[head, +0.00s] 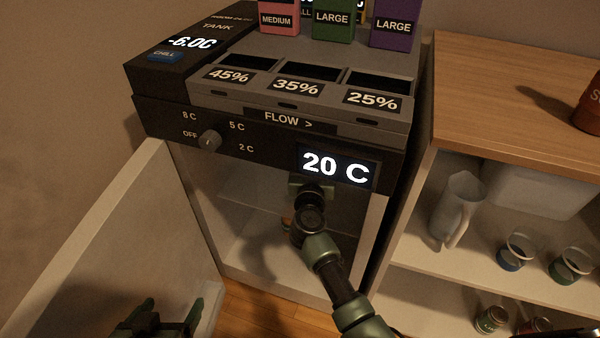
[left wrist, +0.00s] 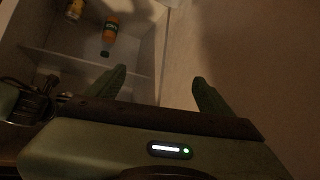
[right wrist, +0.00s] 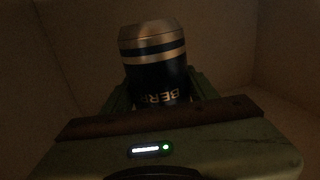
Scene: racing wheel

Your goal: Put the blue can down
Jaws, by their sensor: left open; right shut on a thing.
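The blue can (right wrist: 157,82), dark blue with silver bands and partly readable lettering, shows in the right wrist view. My right gripper (right wrist: 157,98) is shut around it. In the head view my right arm reaches into the open cooler (head: 255,245), and its gripper and the can are hidden there. I cannot tell whether the can touches a surface. My left gripper (head: 172,308) is open and empty, low by the cooler's open door (head: 95,250). In the left wrist view its fingers (left wrist: 160,78) point toward the cooler, with nothing between them.
An orange bottle (left wrist: 110,30) and a yellow can (left wrist: 75,9) are inside the cooler. A display (head: 338,168) above the opening reads 20 C, beside a dial (head: 209,140). A shelf unit (head: 480,110) with a pitcher (head: 458,210) and cups stands at the right.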

